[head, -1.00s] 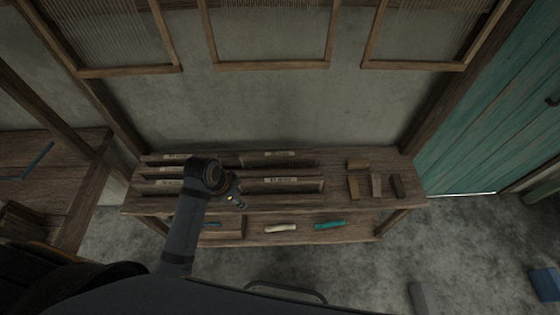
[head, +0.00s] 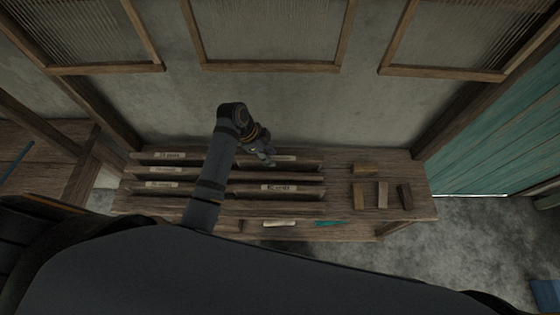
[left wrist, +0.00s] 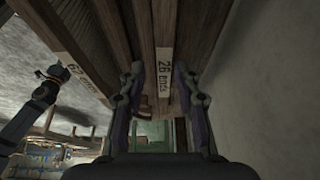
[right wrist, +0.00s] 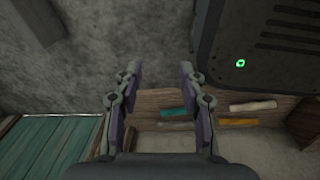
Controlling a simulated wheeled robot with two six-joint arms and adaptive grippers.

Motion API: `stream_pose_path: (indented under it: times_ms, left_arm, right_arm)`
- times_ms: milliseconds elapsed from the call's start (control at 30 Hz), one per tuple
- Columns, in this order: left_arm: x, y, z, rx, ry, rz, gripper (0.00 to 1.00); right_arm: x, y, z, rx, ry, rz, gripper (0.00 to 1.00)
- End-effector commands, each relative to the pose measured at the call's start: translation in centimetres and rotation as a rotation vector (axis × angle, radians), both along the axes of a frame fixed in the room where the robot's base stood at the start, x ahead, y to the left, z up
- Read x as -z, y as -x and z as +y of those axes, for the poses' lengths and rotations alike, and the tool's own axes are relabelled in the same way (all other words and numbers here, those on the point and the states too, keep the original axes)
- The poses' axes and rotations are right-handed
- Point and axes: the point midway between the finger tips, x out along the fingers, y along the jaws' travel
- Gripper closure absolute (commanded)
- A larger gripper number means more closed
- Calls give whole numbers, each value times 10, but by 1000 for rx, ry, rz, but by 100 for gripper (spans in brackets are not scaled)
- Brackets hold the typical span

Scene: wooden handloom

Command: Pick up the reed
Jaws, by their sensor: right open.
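Several reeds stand as long wooden-edged strips with pale labels in slots of the rack; one is the front right reed (head: 278,187) in the head view. My left gripper (head: 267,158) is above the back right reed (head: 290,158). In the left wrist view my left gripper (left wrist: 159,75) has its fingers apart, one on each side of a reed labelled with what looks like 26 (left wrist: 164,60). Whether they touch it I cannot tell. My right gripper (right wrist: 160,72) is open and empty in the right wrist view; it is outside the head view.
Small wooden blocks (head: 382,194) lie on the right of the rack's top. A white piece (head: 279,223) and a teal piece (head: 329,223) lie on the lower shelf. Another reed labelled 62 (left wrist: 78,72) is beside the gripper. A teal door (head: 490,140) stands at right.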

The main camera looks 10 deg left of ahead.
Motion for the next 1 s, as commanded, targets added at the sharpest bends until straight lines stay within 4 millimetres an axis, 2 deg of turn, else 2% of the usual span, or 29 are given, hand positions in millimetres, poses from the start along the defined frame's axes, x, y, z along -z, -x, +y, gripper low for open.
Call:
stream_pose_path:
  times_ms: [67,167,333,467,633,900,1000]
  left_arm:
    - [12,-1,-5,0,0,2,68]
    - [21,-2,-9,-1,1,0,68]
    - [26,-3,-11,-1,-1,1,68]
    - [44,-8,-20,0,1,3,68]
    - [66,-12,-29,-1,-2,2,68]
    - [70,-12,-30,-1,-2,0,68]
    - [70,-12,-30,-1,-2,0,82]
  right_arm:
    - [2,12,0,0,1,18,59]
    - [2,14,0,1,1,21,59]
    - [0,-10,0,-1,1,-15,59]
    - [-2,-23,0,-2,0,-38,59]
    - [0,-17,-1,-2,1,-27,59]
    - [1,-6,-3,-1,4,-10,59]
    - [1,-6,-3,-1,4,-10,59]
